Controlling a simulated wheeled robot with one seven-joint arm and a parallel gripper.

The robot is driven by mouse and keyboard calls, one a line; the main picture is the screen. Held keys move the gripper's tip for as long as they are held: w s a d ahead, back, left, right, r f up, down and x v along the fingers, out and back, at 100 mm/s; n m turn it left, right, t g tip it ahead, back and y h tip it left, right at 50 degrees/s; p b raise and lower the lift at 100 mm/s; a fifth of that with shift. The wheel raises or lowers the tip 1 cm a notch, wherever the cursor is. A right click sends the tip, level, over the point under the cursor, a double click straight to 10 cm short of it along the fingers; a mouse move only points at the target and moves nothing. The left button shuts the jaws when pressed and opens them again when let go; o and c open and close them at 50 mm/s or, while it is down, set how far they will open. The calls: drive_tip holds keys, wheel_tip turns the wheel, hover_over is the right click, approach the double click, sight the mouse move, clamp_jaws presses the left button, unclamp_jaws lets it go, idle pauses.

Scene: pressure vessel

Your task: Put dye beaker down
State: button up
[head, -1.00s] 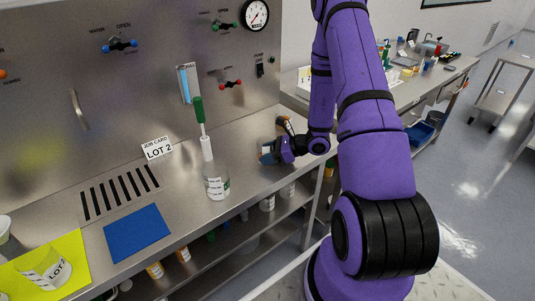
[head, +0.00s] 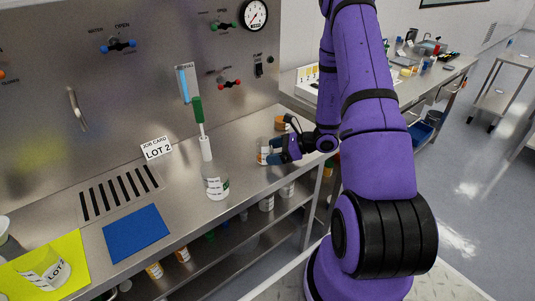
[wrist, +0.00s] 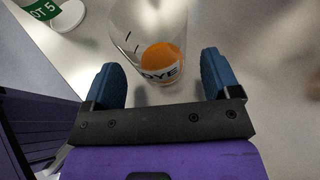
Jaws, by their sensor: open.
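The dye beaker (wrist: 148,50) is clear with a "DYE" label and orange content. In the wrist view it stands upright on the steel counter (wrist: 215,35), just ahead of my gripper (wrist: 160,84). My gripper's blue fingers are open, one on each side of the beaker's near end, with gaps visible. In the head view the beaker (head: 264,151) stands near the right end of the counter, left of my gripper (head: 274,156).
A container with a green "LOT 5" label (wrist: 45,10) stands close by at upper left in the wrist view. An orange-lidded jar (head: 282,122) is behind my gripper. A clear beaker (head: 216,182), blue mat (head: 136,233) and yellow mat (head: 75,270) lie further left.

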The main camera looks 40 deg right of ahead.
drive_tip(key=v, duration=0.9)
drive_tip(key=shift+a+r, duration=0.1)
drive_tip(key=shift+r, duration=0.3)
drive_tip(key=s+a+r+n+g+h, duration=0.15)
drive_tip(key=a+r+n+g, duration=0.25)
drive_tip(key=a+r+n, duration=0.5)
drive_tip(key=s+a+r+n+g, duration=0.35)
drive_tip(key=a+r+n, duration=0.2)
drive_tip(key=r, duration=0.45)
drive_tip(key=s+a+r+n+t+h, duration=0.2)
drive_tip(key=s+a+r+n+h, duration=0.1)
drive_tip(key=s+r+n, duration=0.3)
drive_tip(key=s+a+r+n+t+h, duration=0.1)
drive_tip(key=s+a+r+n+h, duration=0.2)
drive_tip(key=s+r+n+h, duration=0.2)
drive_tip(key=shift+s+a+r+n+t, duration=0.35)
drive_tip(key=shift+s+r+n, duration=0.2)
drive_tip(key=shift+s+r, duration=0.95)
